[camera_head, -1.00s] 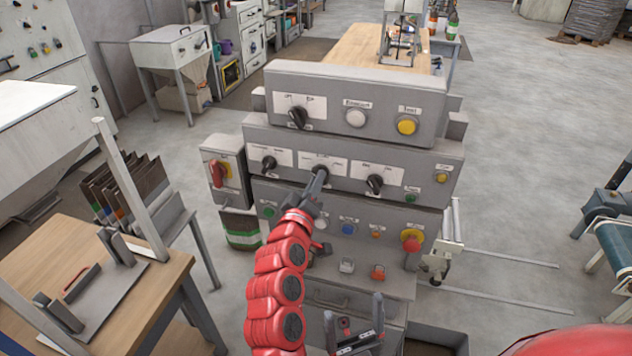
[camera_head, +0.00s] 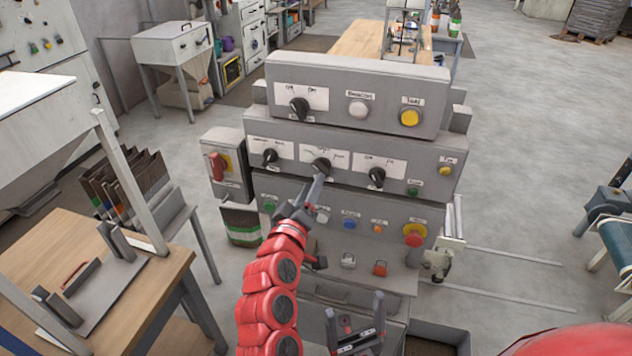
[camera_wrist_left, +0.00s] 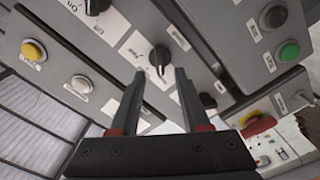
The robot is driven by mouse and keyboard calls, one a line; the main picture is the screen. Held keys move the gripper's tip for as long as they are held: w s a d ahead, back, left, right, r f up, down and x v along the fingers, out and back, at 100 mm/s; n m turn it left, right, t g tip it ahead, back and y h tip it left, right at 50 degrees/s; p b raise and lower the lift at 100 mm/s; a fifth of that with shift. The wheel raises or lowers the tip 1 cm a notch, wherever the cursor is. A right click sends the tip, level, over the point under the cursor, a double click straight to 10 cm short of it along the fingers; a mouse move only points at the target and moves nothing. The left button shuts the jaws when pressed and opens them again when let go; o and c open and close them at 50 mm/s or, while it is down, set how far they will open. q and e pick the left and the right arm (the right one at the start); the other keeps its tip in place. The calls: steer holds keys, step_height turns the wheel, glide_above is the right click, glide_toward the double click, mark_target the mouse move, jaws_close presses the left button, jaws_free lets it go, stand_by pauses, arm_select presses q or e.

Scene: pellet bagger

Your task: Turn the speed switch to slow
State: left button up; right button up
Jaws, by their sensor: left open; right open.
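The middle row of the grey control panel (camera_head: 345,191) has three black rotary switches on white plates: a left one (camera_head: 269,157), a middle one (camera_head: 321,165) and a right one (camera_head: 376,176). Their labels are too small to read, so I cannot tell which is marked for speed. My left gripper (camera_head: 317,182) is open just in front of and below the middle switch. In the left wrist view a black switch (camera_wrist_left: 160,57) shows just beyond and between the open fingertips, apparently untouched. My right gripper (camera_head: 355,308) is open and empty, low in front of the panel.
The upper row has another black rotary switch (camera_head: 299,106), a white button (camera_head: 358,109) and a yellow button (camera_head: 410,116). A red mushroom button (camera_head: 414,234) sits at lower right. A red-handled switch box (camera_head: 224,163) stands at the left. A wooden table (camera_head: 150,290) is at lower left.

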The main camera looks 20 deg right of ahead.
arm_select(q)
steer(key=p+v, duration=0.8)
steer(key=v, duration=0.4)
steer(key=shift+s+a, duration=0.15)
steer(key=shift+s, duration=0.05)
